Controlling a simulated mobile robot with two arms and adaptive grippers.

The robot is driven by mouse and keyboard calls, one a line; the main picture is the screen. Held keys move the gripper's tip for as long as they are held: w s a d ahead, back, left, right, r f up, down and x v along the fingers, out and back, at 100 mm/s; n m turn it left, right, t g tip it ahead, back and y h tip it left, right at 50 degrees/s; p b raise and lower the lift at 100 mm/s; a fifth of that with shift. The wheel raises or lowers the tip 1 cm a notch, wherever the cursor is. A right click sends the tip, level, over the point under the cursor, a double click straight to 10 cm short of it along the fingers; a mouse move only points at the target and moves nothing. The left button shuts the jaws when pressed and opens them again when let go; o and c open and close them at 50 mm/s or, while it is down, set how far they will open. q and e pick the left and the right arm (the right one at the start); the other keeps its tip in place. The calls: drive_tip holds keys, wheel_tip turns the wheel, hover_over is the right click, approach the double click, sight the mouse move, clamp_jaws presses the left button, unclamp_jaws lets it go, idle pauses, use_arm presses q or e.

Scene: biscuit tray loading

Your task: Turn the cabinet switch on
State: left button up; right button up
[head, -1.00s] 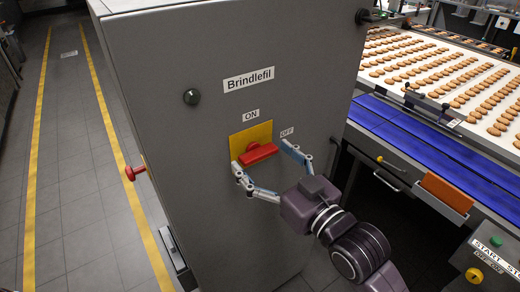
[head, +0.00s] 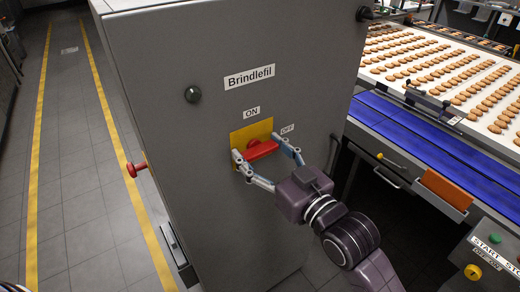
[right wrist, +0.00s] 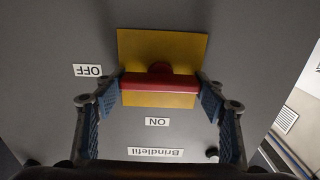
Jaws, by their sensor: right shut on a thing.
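The cabinet switch is a red handle (head: 261,150) on a yellow plate (head: 251,133) on the grey cabinet (head: 290,60) front. The handle lies nearly crosswise, pointing toward the OFF label (head: 287,128); the ON label (head: 252,113) is above the plate. My right gripper (head: 266,156) is shut on the red handle, one finger at each end. In the right wrist view the red handle (right wrist: 160,82) spans between the two blue-padded fingers, with the yellow plate (right wrist: 160,45) behind it. My left gripper is not in view.
A black round knob (head: 192,94) is on the cabinet front, and a red button (head: 136,169) sticks out from its left side. At right are a blue conveyor (head: 415,135) and biscuit trays. A floor aisle with yellow lines (head: 115,130) runs along the left.

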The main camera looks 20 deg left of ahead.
drive_tip(key=n+p, duration=0.1)
drive_tip(key=n, duration=0.2)
drive_tip(key=shift+n, duration=0.3)
drive_tip(key=n+p, duration=0.2)
drive_tip(key=n, duration=0.3)
drive_tip(key=shift+s+n, duration=0.1)
drive_tip(key=shift+n, duration=0.2)
drive_tip(key=n+p, duration=0.1)
drive_tip(key=n, duration=0.3)
drive_tip(key=shift+a, duration=0.1)
drive_tip(key=shift+f+n+p, duration=0.15)
drive_tip(key=shift+n+p, duration=0.6)
drive_tip(key=shift+n, duration=1.65)
drive_tip(key=o, duration=1.2)
